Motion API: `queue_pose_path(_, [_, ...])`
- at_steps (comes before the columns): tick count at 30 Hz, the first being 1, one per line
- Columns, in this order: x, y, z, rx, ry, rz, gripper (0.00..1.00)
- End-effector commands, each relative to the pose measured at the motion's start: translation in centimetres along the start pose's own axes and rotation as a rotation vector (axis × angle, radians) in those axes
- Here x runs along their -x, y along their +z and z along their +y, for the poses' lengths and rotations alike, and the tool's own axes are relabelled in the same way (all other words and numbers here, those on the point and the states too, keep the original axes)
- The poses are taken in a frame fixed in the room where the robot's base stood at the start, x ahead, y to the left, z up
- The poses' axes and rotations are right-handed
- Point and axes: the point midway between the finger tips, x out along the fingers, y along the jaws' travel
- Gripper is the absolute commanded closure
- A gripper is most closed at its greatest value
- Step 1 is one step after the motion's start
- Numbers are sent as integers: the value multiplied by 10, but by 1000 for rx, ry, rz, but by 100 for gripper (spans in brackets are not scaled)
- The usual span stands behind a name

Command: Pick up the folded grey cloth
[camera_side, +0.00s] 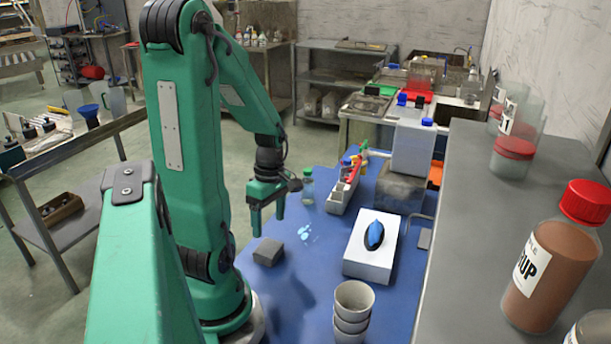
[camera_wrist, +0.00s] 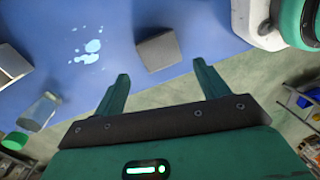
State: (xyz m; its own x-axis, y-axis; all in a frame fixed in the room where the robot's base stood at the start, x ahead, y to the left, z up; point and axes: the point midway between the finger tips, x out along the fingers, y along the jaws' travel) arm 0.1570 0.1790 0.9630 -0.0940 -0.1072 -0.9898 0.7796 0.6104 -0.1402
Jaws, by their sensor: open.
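The folded grey cloth (camera_side: 268,252) is a small block-like grey bundle lying on the blue table mat (camera_side: 285,290). In the wrist view the grey cloth (camera_wrist: 158,51) lies beyond the fingertips, roughly between their lines. My gripper (camera_side: 267,221) is open and empty, pointing down above the mat, a little above and behind the cloth in the side view. Its two fingers also show in the wrist view (camera_wrist: 161,70), spread apart with nothing between them. The cloth is not touched by either finger.
Light blue spilled drops (camera_side: 306,234) lie right of the cloth. A clear bottle (camera_side: 308,188), a parts rack (camera_side: 343,190), a white box (camera_side: 360,262) bearing a blue-black object (camera_side: 374,236), and stacked cups (camera_side: 352,308) stand farther right.

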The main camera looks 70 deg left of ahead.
Motion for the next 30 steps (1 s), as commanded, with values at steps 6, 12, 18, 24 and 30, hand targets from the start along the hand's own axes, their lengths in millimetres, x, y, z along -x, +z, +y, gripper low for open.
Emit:
queue_pose_path(6, [-15,0,0,-3,-4,0,26])
queue_pose_path(12, [-24,0,0,-4,-1,0,26])
queue_pose_path(18, [-25,1,0,-4,0,0,26])
queue_pose_path(24, [-35,1,0,-4,-3,0,26])
queue_pose_path(30, [-54,1,1,-4,-4,0,26])
